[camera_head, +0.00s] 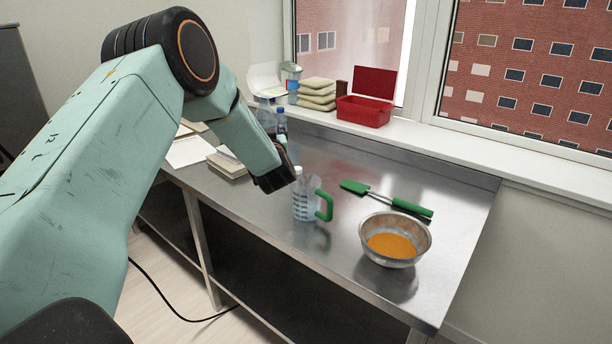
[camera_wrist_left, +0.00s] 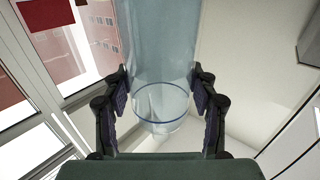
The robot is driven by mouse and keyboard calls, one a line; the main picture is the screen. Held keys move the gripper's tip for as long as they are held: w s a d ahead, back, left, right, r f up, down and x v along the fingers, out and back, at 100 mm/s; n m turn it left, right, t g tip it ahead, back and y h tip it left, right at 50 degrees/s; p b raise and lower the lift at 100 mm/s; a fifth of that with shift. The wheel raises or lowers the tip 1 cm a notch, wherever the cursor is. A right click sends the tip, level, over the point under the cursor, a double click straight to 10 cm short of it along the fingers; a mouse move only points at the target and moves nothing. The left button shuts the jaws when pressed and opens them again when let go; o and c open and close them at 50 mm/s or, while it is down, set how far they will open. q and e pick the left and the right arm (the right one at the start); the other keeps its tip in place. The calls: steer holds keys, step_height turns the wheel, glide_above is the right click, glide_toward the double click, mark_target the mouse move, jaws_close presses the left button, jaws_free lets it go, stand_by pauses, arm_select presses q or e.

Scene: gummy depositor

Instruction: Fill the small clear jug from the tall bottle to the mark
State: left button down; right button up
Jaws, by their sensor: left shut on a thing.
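The small clear jug (camera_head: 304,207) stands upright on the metal table in the head view, with a green handle (camera_head: 326,205) on its right and dark marks on its side. I cannot tell its liquid level. My left gripper (camera_head: 276,178) is just left of and above the jug rim, partly hidden by its own arm. In the left wrist view my left gripper (camera_wrist_left: 157,100) is shut on the tall clear bottle (camera_wrist_left: 158,45), its fingers on both sides. A small pale piece (camera_head: 298,171) shows at the jug's top; it may be the bottle's neck. My right gripper is not in view.
A metal bowl (camera_head: 392,259) of orange contents and a green spatula (camera_head: 385,198) lie right of the jug. A red box (camera_head: 363,111) and stacked pale packs (camera_head: 317,94) are on the windowsill. A blue-capped bottle (camera_head: 281,123) and papers (camera_head: 190,151) are behind my arm.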

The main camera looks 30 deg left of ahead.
arm_select(q)
step_height(320, 180, up, 2)
steer(key=shift+s+d+r+p, duration=0.1)
steer(key=shift+r+p, duration=0.1)
steer(key=shift+p, duration=0.45)
steer(key=s+a+p+v, duration=0.1)
steer(key=p+v, duration=0.2)
steer(key=v, duration=0.4)
steer(key=shift+s, duration=0.3)
steer(key=shift+f, duration=0.1)
steer(key=shift+d, duration=0.15)
